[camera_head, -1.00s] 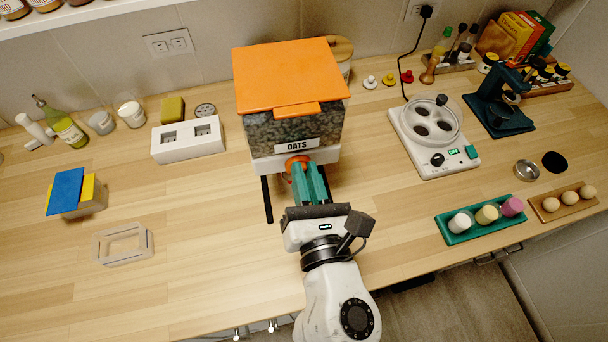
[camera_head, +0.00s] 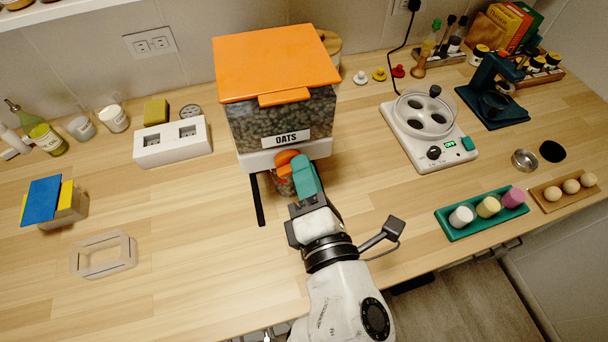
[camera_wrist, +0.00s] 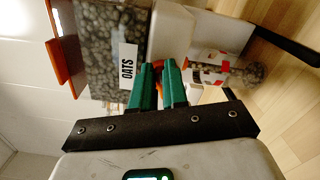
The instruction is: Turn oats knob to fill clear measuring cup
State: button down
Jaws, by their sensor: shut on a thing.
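The oats dispenser (camera_head: 283,118) has dark clear sides, an orange lid and an OATS label, and stands on the counter in the head view. Its orange knob (camera_head: 287,156) is at the front of the white base. My gripper (camera_head: 298,168), with green fingers, is shut on the knob and rolled over to one side. The clear measuring cup (camera_head: 283,186) stands under the spout, partly hidden by my gripper. In the wrist view, which is turned sideways, the cup (camera_wrist: 243,73) has red marks and holds oats; the exact level is hard to read.
A black strip (camera_head: 257,200) lies just left of the cup. The counter between the frame and the dispenser is clear.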

jog(key=shift+s+a+f+m+b, duration=0.1)
jog(key=shift+a+f+m+b, duration=0.3)
jog(key=shift+m+b, duration=2.45)
jog(key=shift+s+a+f+m+b, duration=0.15)
jog(key=shift+f+m+b, duration=0.8)
jog(key=shift+m, duration=3.45)
jog(key=shift+w+a+f+m+b, duration=0.15)
jog(key=shift+a+m+b, duration=0.15)
jog(key=shift+m+b, duration=2.75)
jog(key=shift+s+m+p, duration=0.15)
jog(key=shift+m+p, duration=0.5)
jog(key=shift+m, duration=0.15)
jog(key=c, duration=1.1)
grip_release()
jog(key=shift+r, duration=0.1)
jog(key=shift+c, duration=0.2)
jog(key=p+v, duration=0.1)
jog(key=v, duration=0.9)
jog(key=shift+s, duration=0.4)
